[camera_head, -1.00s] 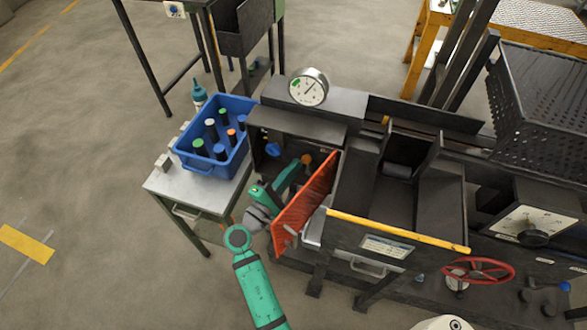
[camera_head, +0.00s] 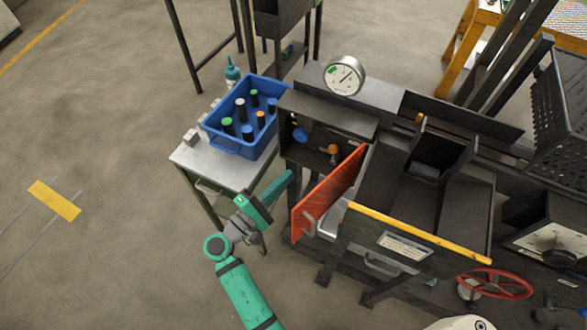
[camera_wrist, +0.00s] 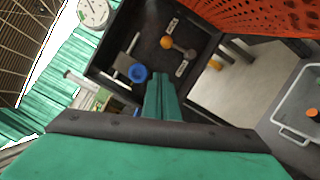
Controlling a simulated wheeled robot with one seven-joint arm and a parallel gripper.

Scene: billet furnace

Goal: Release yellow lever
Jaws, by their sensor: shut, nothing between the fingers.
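The red-orange door (camera_head: 328,195) stands close on the gripper's right. A blue bin (camera_head: 235,147) with several capped bottles rests on a side table (camera_head: 184,158) to the left. A pressure gauge (camera_head: 345,75) stands above. The floor at left is clear.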

